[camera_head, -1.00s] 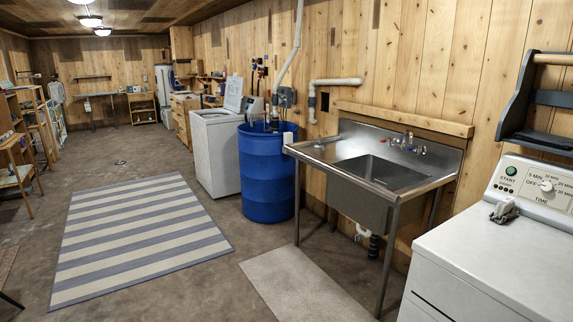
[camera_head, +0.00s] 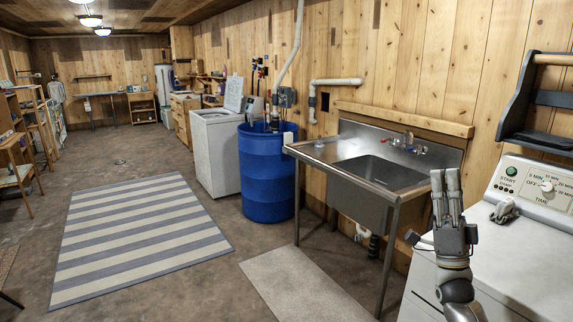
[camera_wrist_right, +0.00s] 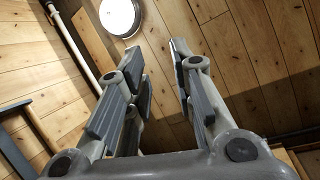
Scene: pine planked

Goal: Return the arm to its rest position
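My right gripper (camera_head: 446,183) has its fingers pointing up in the head view, in front of the sink's right end and beside the white dryer-like machine (camera_head: 520,265). In the right wrist view its two fingers (camera_wrist_right: 160,65) stand apart with nothing between them, pointing at the wooden ceiling (camera_wrist_right: 235,50) and a round lamp (camera_wrist_right: 120,16). It is open and empty. My left gripper is not in view.
A steel sink (camera_head: 375,177) on legs stands against the plank wall. A blue barrel (camera_head: 268,172) and a white washer (camera_head: 214,150) stand left of it. A dark shelf (camera_head: 540,98) hangs above the machine. The striped rug (camera_head: 140,235) is clear.

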